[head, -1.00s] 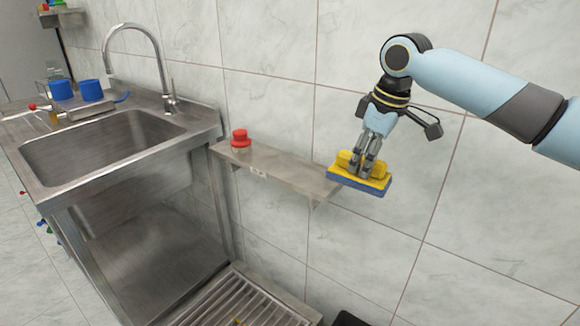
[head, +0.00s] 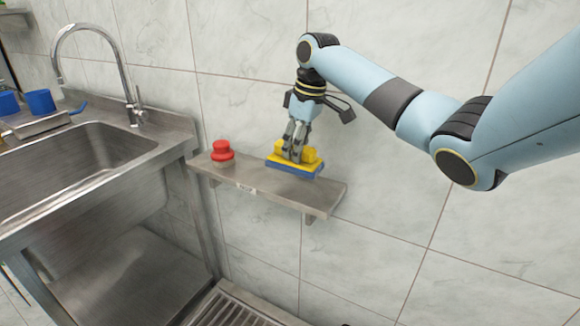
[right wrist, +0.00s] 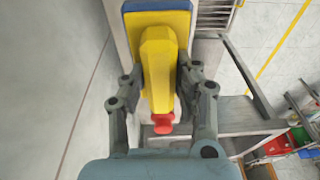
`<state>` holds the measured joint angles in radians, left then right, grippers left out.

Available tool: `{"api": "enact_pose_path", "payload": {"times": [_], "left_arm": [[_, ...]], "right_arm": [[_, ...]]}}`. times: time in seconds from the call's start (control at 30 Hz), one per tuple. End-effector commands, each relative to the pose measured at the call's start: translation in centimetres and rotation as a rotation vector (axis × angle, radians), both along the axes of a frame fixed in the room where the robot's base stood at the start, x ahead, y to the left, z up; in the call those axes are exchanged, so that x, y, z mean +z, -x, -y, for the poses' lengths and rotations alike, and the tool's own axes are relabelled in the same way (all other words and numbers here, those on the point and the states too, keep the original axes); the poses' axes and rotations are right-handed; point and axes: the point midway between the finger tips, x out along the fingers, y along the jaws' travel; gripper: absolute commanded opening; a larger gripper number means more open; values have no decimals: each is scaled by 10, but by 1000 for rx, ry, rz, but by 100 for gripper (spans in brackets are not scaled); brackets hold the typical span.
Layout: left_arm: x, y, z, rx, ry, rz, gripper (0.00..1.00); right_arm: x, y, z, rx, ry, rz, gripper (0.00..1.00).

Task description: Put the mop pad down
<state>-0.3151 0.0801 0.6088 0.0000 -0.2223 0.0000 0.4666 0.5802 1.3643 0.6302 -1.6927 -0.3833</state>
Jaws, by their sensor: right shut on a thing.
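The mop pad (head: 296,165) is a yellow block with a raised yellow grip and a blue underside. My right gripper (head: 294,152) is shut on its raised yellow part. In the head view the pad is over the middle of the narrow metal wall shelf (head: 315,192), roughly level; I cannot tell whether its underside touches the shelf. In the right wrist view the pad (right wrist: 158,50) sits between the two fingers (right wrist: 158,88). My left gripper is not in view.
A red knob-like object (head: 222,152) stands on the shelf left of the pad; it also shows in the right wrist view (right wrist: 163,123). The steel sink (head: 70,165) with its faucet (head: 125,75) is at left. The shelf's right end is clear. A slatted metal grate (head: 235,310) lies below.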

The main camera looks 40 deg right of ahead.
Motion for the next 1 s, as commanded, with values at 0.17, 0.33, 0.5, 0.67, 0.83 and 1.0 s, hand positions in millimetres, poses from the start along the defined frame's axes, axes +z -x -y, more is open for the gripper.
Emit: {"api": "enact_pose_path", "payload": {"times": [0.17, 0.33, 0.5, 0.67, 0.83, 1.0], "left_arm": [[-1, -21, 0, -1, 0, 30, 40], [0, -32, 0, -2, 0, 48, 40], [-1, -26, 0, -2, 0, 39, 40], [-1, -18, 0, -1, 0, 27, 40], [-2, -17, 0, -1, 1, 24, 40], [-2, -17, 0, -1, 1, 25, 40]], "right_arm": [[-11, -17, -4, 0, 1, 1, 0], [-26, -18, -4, -1, 0, -2, 0], [-50, -17, -4, 0, 1, -1, 0], [-51, -18, -4, -1, 3, 2, 0], [-53, -18, -4, -1, 3, 1, 0], [-53, -18, -4, -1, 3, 1, 50]]}}
